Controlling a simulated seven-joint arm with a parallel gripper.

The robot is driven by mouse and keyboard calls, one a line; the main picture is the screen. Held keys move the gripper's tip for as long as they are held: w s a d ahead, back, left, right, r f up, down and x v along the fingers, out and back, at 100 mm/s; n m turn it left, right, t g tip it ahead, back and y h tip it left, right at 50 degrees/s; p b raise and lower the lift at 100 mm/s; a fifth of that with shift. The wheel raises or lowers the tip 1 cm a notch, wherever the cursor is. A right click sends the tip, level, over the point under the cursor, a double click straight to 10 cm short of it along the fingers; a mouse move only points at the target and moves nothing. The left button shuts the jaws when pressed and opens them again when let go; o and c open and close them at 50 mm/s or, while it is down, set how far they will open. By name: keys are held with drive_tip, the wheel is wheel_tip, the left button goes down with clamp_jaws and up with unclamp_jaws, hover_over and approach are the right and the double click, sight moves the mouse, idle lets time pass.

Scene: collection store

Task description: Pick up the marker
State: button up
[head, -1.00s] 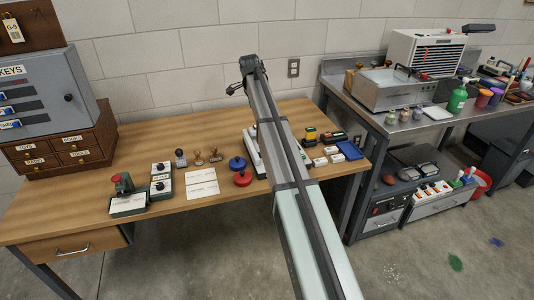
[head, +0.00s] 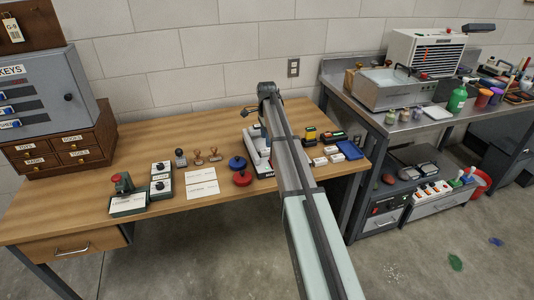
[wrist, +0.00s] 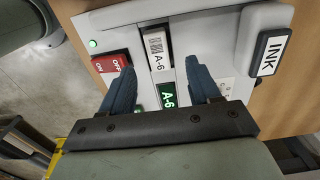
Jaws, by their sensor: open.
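In the wrist view my gripper (wrist: 160,65) is open, its two dark blue fingers pointing at a pale grey device. A white piece marked A-6 with a barcode (wrist: 157,45) lies between and just beyond the fingertips, apart from both. Below it a green A-6 plate (wrist: 168,95) shows between the fingers. I cannot tell whether the white A-6 piece is the marker; nothing pen-like is clear in this view. In the head view my arm covers part of the pale device (head: 255,155), and the fingers cannot be made out.
A red ON/OFF switch (wrist: 110,63) is close to the left finger, and an INK block (wrist: 270,53) is to the right. On the table (head: 225,215) stand blue and red round pieces (head: 240,170), stamps (head: 198,157) and a blue tray (head: 349,150).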

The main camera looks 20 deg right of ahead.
sight(267, 150)
drive_tip(key=shift+s+f, duration=0.15)
drive_tip(key=shift+f, duration=2.55)
drive_tip(key=shift+c, duration=0.3)
drive_tip(key=c, duration=1.1)
